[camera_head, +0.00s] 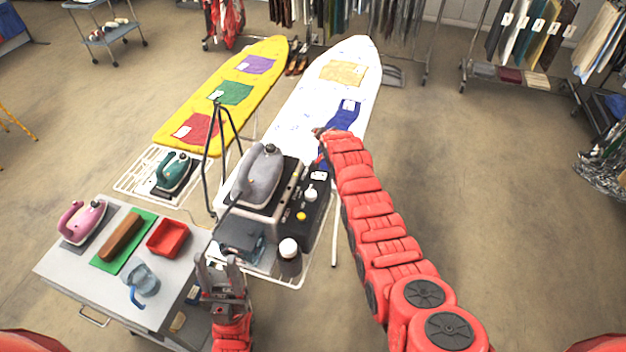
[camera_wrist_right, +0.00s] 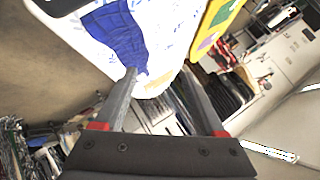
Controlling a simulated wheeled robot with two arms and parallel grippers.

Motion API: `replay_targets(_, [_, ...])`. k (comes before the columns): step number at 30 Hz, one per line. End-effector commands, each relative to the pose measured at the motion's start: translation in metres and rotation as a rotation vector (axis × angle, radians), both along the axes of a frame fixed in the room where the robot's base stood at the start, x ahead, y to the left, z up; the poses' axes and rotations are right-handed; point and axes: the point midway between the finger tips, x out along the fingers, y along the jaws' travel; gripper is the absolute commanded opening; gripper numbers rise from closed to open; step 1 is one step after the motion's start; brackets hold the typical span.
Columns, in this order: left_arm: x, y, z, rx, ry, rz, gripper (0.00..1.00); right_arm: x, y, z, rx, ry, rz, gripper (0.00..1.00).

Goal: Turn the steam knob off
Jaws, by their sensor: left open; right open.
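The steam station (camera_head: 256,216) stands at the near end of the white ironing board, with a grey iron (camera_head: 262,172) on top. Its black control panel (camera_head: 303,208) carries a pale knob (camera_head: 311,193) and a yellow button (camera_head: 301,216); the knob's setting is too small to read. My left gripper (camera_head: 221,268) is open and empty, in front of the station and beside the cart. My right arm reaches up past the panel's right side; its gripper is mostly hidden in the head view. In the right wrist view the right gripper (camera_wrist_right: 165,88) is open and empty, facing the board.
A grey cart (camera_head: 60,262) at left holds a pink iron (camera_head: 82,222), a brown block (camera_head: 122,235) and a red tray (camera_head: 168,238). A thin black stand (camera_head: 207,175) rises left of the station. A dark cup with white top (camera_head: 289,248) stands before the panel.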

Motion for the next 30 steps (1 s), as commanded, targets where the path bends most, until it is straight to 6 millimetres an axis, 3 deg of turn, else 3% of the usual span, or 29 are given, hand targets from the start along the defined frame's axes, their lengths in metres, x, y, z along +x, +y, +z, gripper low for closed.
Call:
replay_targets(1, [0.0, 0.0, 0.01, 0.0, 0.0, 0.0, 0.5, -0.006, 0.011, 0.022, 0.016, 0.116, -0.015, 0.72])
replay_targets(7, [0.0, 0.0, 0.025, 0.0, 0.0, 0.0, 0.5, -0.083, 0.028, 0.074, 0.023, 0.602, -0.142, 0.72])
replay_targets(12, [0.0, 0.0, 0.031, 0.0, 0.0, 0.0, 0.5, -0.145, 0.028, 0.117, -0.012, 0.849, -0.235, 0.72])
replay_targets(15, [0.0, 0.0, 0.032, 0.0, 0.0, 0.0, 0.5, -0.163, 0.027, 0.13, -0.028, 0.916, -0.265, 0.72])
replay_targets(18, [0.0, 0.0, 0.028, 0.0, 0.0, 0.0, 0.5, -0.17, 0.026, 0.132, -0.032, 0.936, -0.277, 0.72])
replay_targets(23, [0.0, 0.0, 0.014, 0.0, 0.0, 0.0, 0.5, -0.17, 0.026, 0.118, -0.033, 0.94, -0.277, 0.72])
replay_targets(30, [0.0, 0.0, -0.027, 0.0, 0.0, 0.0, 0.5, -0.17, 0.026, 0.086, -0.032, 0.937, -0.276, 0.72])
